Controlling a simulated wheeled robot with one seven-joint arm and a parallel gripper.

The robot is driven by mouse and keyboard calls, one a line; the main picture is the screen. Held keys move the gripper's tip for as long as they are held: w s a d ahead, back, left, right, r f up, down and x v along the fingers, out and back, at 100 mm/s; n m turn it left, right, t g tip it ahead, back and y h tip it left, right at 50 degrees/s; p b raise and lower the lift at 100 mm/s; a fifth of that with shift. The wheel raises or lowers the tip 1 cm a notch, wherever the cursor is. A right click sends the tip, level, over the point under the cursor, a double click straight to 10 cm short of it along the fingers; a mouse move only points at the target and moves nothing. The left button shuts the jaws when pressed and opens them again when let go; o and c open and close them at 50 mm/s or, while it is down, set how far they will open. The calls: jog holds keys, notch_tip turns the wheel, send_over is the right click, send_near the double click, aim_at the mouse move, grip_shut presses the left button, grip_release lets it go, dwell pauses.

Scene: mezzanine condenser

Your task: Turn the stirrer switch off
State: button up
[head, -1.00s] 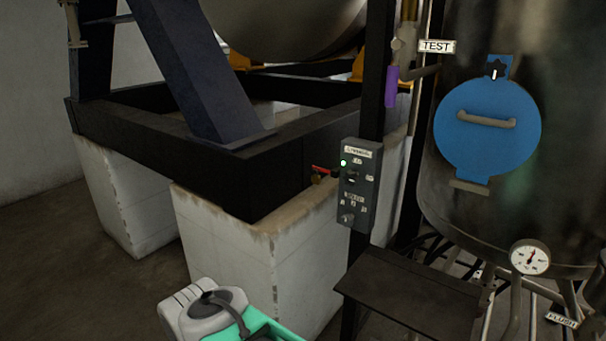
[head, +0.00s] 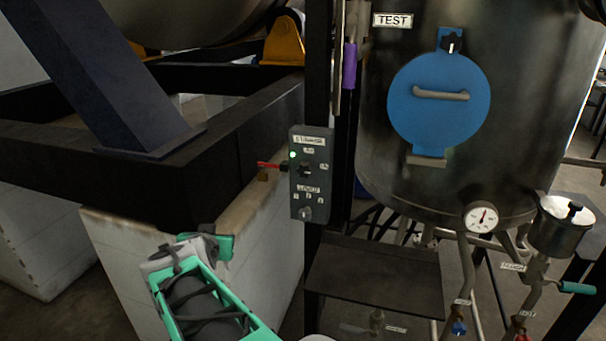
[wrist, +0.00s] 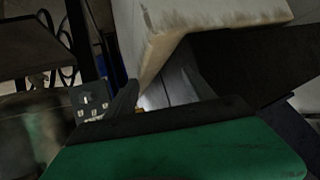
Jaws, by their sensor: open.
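The grey stirrer control box (head: 311,190) is fixed to a dark upright post, with a label at its top and a lit green lamp (head: 292,155). Its dark stirrer switch (head: 305,171) sits below the lamp, and a second knob (head: 305,213) is near the bottom. Switch positions are too small to read surely. The box also shows tilted in the wrist view (wrist: 90,102), left of the fingers. My gripper (wrist: 160,92) is open and empty, apart from the box. In the head view, my green and grey arm is left of and below the box; its fingertips are not clear.
A red-handled valve (head: 268,165) sticks out just left of the box. A white plinth (head: 255,240) and dark beam stand behind my arm. A dark shelf (head: 375,282) juts out below the box. A steel vessel (head: 520,100) with a blue hatch stands right.

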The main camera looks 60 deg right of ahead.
jog(key=s+d+r+m+g+h, duration=0.1)
jog(key=s+d+r+m+h, duration=0.3)
jog(key=d, duration=0.6)
jog(key=m+g+h, duration=0.3)
jog(key=h, duration=0.1)
send_near(303, 174)
jog(key=d, duration=0.5)
jog(key=w+d+p, duration=0.1)
jog(key=d, duration=0.5)
jog(key=shift+w+p, duration=0.25)
jog(key=shift+p, duration=0.1)
jog(key=shift+a, duration=0.1)
jog(key=shift+n, duration=0.3)
grip_shut()
